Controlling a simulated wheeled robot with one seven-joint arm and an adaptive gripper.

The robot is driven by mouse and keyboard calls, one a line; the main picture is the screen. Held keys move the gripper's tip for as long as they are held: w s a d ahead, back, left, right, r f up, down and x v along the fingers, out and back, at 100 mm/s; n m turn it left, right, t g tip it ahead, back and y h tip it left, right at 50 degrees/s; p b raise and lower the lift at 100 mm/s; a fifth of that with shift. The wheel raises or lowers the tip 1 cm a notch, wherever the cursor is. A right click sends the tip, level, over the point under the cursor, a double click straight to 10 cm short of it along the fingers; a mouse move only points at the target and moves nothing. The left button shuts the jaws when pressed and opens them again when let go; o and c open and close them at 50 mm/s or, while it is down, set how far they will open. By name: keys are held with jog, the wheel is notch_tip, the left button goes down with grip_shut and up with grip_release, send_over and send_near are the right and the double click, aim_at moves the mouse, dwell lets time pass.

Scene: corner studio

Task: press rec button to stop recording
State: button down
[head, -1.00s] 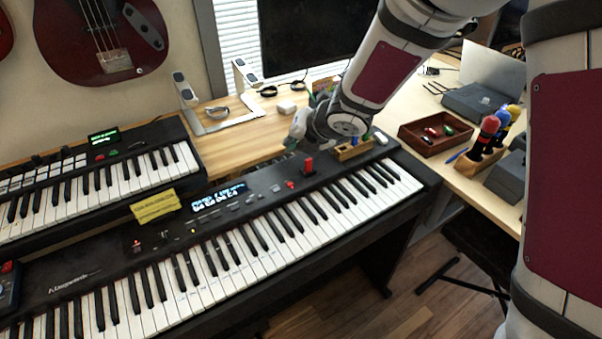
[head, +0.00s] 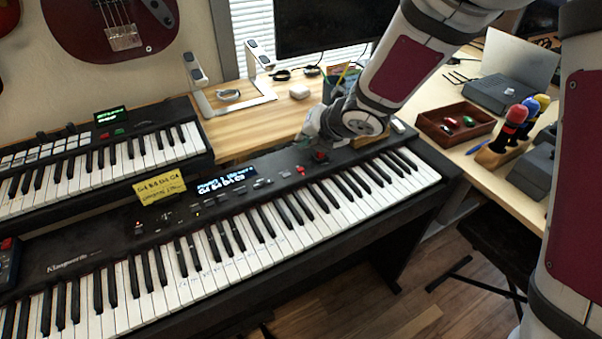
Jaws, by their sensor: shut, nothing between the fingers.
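The lower black stage piano (head: 75,255) has a lit blue display (head: 222,184) and rows of small buttons. A small red button (head: 300,170) shows on its panel, right of the display. I cannot read its label. My gripper (head: 318,150) is shut and empty, low over the panel's right part, behind and right of this button. A red patch (head: 320,156) shows right at the gripper's tip; I cannot tell whether it belongs to the panel or the gripper. Contact cannot be made out. A small red light (head: 138,223) glows at the panel's left.
A second keyboard (head: 60,180) stands behind left, and a yellow note (head: 159,188) is by the display. A laptop stand (head: 235,103), a monitor (head: 325,25) and a brown tray (head: 432,129) are on the desk.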

jog(key=shift+f+b, duration=2.4)
jog(key=shift+f, duration=0.15)
jog(key=shift+f, duration=0.1)
jog(key=shift+f+b, duration=0.3)
jog(key=shift+b, duration=0.3)
jog(key=shift+f+b, duration=0.25)
jog(key=shift+b, duration=0.15)
jog(key=shift+r, duration=0.1)
jog(key=shift+r+p, duration=0.6)
jog(key=shift+p, duration=0.05)
jog(key=shift+r, duration=0.1)
notch_tip(320, 180, up, 5)
jog(key=p, duration=0.5)
dwell(0.3)
